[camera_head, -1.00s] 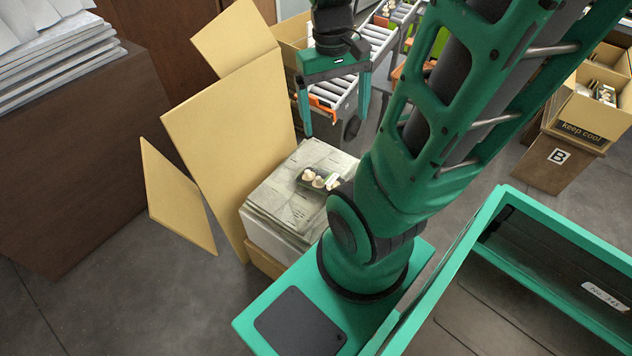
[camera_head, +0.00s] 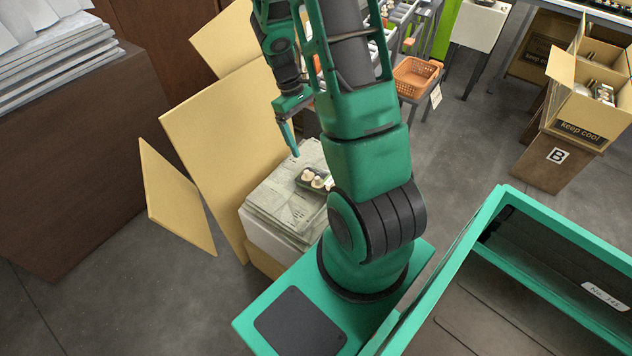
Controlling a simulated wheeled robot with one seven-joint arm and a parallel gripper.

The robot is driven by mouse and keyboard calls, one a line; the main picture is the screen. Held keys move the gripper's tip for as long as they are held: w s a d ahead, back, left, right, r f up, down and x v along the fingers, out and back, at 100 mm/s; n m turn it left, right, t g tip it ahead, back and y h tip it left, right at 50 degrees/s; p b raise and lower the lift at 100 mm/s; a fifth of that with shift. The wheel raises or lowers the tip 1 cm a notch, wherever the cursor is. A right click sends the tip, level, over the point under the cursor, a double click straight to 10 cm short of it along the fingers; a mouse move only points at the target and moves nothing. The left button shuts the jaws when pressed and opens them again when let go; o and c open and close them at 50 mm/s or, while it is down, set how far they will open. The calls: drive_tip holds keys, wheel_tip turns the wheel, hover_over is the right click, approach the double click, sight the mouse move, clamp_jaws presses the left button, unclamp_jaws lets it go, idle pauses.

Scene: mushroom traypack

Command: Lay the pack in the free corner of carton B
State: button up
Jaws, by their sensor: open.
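The pack (camera_head: 311,178), a small dark tray with pale mushrooms, lies on top of a stack of grey-green sheets (camera_head: 270,200), partly hidden by my arm. Carton B (camera_head: 583,108) is an open cardboard box marked "keep cool" on a brown stand with a "B" label (camera_head: 557,156) at the right. Some packs show inside it; its free corner cannot be made out. My gripper (camera_head: 294,152) is above and just left of the pack, apart from it, pointing down. One finger shows clearly; the other is hidden. It is open with nothing seen in it.
Tall cardboard sheets (camera_head: 225,140) lean left of the stack. An orange basket (camera_head: 417,77) stands by the roller conveyor at the back. A green-framed cart (camera_head: 560,235) fills the lower right. Open grey floor (camera_head: 465,140) lies between my arm and carton B.

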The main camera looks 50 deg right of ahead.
drive_tip(key=n, duration=0.1)
approach(317, 174)
drive_tip(key=shift+w+a+f+g, duration=0.1)
drive_tip(key=shift+w+f+g, duration=0.15)
drive_tip(key=shift+g, duration=0.05)
drive_tip(key=shift+f+n, duration=0.3)
drive_tip(key=shift+f, duration=0.45)
drive_tip(key=x, duration=0.5)
drive_tip(key=shift+s+x, duration=0.1)
drive_tip(key=shift+x, duration=1.25)
drive_tip(key=shift+s+x, duration=0.15)
drive_tip(key=shift+x, duration=1.2)
drive_tip(key=shift+r, duration=0.1)
drive_tip(key=c, duration=1.2)
drive_tip(key=shift+r, duration=0.1)
